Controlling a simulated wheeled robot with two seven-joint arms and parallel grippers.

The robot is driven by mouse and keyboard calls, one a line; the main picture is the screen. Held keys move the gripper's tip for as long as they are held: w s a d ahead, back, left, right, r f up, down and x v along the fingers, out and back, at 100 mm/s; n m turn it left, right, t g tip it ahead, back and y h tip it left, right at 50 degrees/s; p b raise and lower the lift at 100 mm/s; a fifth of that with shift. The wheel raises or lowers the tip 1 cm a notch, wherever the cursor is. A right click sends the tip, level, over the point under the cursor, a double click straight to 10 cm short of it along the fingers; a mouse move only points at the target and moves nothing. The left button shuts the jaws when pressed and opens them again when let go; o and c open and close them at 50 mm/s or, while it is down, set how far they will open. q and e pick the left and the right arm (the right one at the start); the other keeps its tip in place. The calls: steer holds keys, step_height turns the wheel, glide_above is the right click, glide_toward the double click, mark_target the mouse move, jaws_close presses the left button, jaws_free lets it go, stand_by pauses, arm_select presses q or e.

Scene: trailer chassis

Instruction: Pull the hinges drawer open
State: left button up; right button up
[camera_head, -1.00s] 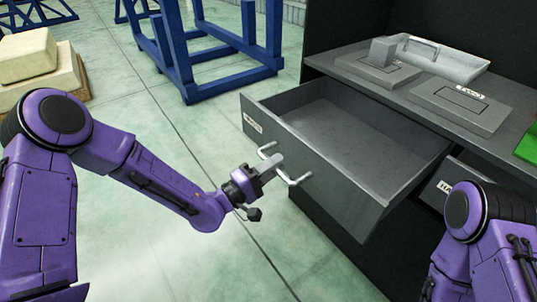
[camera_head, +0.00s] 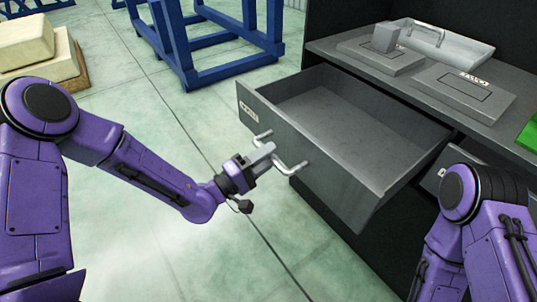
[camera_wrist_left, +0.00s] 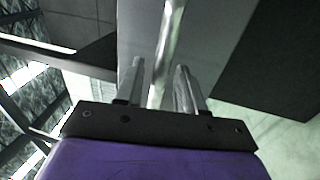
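The grey drawer (camera_head: 330,165) stands pulled well out of the dark cabinet, and its inside looks empty. A small label (camera_head: 249,111) sits on its front, too small to read for certain. A metal bar handle (camera_head: 290,168) is on the front; it also shows in the left wrist view (camera_wrist_left: 170,40). My left gripper (camera_head: 266,154) is at the middle of the handle. My right gripper is out of view; only my right arm shows at lower right.
The countertop (camera_head: 420,65) carries grey flat blocks (camera_head: 462,92), a grey tray (camera_head: 450,48) and a green item (camera_head: 528,135). Another drawer front (camera_head: 432,180) is partly hidden below. Blue frames (camera_head: 215,45) and pale blocks (camera_head: 28,42) stand behind. Floor left of the drawer is clear.

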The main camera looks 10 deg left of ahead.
arm_select(q)
steer(key=v, duration=0.9)
steer(key=shift+s+a, duration=0.25)
steer(key=shift+s, duration=0.05)
